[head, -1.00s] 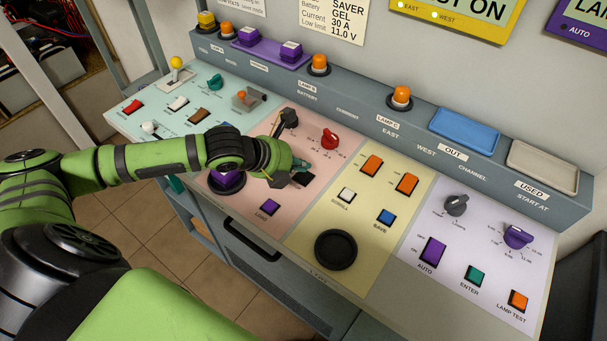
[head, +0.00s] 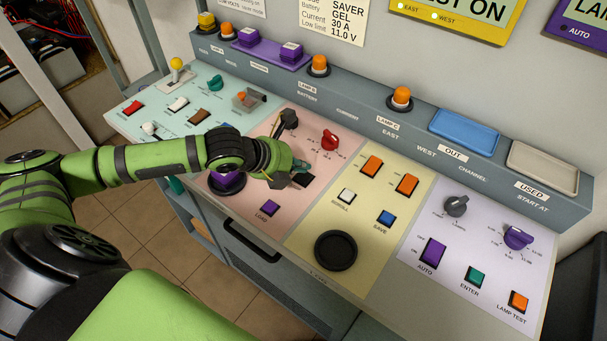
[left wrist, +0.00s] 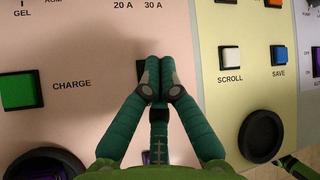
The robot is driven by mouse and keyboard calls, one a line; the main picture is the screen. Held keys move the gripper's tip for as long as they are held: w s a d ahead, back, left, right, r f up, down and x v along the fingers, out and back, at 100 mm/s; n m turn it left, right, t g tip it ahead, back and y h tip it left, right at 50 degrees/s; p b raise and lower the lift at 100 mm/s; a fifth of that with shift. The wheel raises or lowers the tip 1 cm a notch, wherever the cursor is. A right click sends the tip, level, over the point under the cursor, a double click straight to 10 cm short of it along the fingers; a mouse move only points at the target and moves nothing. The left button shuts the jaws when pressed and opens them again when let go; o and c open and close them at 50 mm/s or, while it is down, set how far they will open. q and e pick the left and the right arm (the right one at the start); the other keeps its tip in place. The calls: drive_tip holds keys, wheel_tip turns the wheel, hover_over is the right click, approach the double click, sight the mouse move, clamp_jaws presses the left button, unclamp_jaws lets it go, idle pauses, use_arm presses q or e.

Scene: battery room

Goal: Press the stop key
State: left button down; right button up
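A black key (head: 309,181) sits on the pink panel, just beyond the tip of my left gripper. Its label is hidden, so I cannot read whether it says stop. In the left wrist view my left gripper (left wrist: 153,72) has its two teal fingers closed together, with nothing between them. The fingertips overlap the dark key (left wrist: 141,68), of which only the left edge shows. In the head view the left gripper (head: 299,176) is low over the panel at this key. I cannot tell whether it touches.
A green key marked CHARGE (left wrist: 19,90) lies left of the fingers. The purple LOAD key (head: 269,208), red knob (head: 330,139) and black knob (head: 289,118) are close by. The white SCROLL key (head: 346,195) and a black round pad (head: 336,249) are on the yellow panel.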

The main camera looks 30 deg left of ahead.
sight(300, 177)
use_arm(q)
drive_tip(key=shift+f, duration=0.15)
drive_tip(key=shift+f, duration=0.3)
drive_tip(key=shift+f, duration=0.45)
idle(0.8)
drive_tip(key=shift+r, duration=0.1)
drive_tip(key=shift+r+p, duration=0.75)
drive_tip(key=shift+p, duration=0.3)
drive_tip(key=shift+r, duration=0.15)
wheel_tip(300, 177, up, 5)
drive_tip(key=p, duration=0.5)
drive_tip(key=shift+p, duration=0.3)
